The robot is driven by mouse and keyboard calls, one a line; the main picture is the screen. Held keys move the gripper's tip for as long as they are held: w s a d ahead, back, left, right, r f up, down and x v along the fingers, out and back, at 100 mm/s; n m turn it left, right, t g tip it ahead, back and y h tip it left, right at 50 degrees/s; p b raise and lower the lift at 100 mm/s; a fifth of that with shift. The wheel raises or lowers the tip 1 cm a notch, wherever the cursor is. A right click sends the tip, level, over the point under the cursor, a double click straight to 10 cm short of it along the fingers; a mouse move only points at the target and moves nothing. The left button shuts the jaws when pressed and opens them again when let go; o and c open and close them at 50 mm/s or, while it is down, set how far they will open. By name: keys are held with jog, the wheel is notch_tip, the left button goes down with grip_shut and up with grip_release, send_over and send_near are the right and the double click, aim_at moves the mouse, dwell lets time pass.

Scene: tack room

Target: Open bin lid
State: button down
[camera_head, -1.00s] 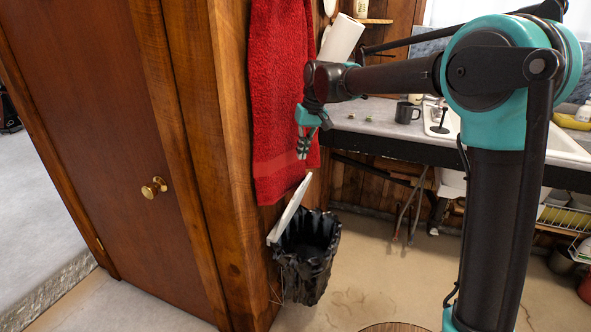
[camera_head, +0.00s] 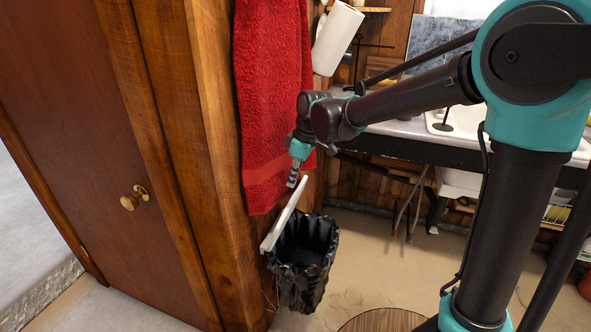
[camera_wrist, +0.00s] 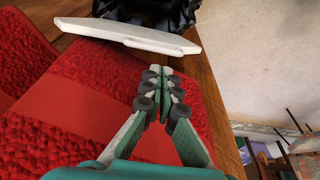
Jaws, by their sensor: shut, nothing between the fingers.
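The bin (camera_head: 303,264), lined with a black bag, hangs or stands low against the wooden wall. Its white lid (camera_head: 281,216) is swung up, tilted steeply at the bin's left side, and the bin's mouth is uncovered. In the wrist view the lid (camera_wrist: 130,35) lies just beyond my fingertips, with the black bag (camera_wrist: 150,10) behind it. My gripper (camera_head: 292,182) is shut and empty, pointing down just above the lid's upper edge. In the wrist view my gripper's fingertips (camera_wrist: 163,85) are together, and I cannot tell whether they touch the lid.
A red towel (camera_head: 270,100) hangs on the wall right behind my gripper. A wooden door (camera_head: 75,150) with a brass knob (camera_head: 133,198) is on the left. A counter with a sink (camera_head: 462,122) is at the right. The floor (camera_head: 375,255) right of the bin is clear.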

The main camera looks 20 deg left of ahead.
jog(key=shift+x, duration=1.7)
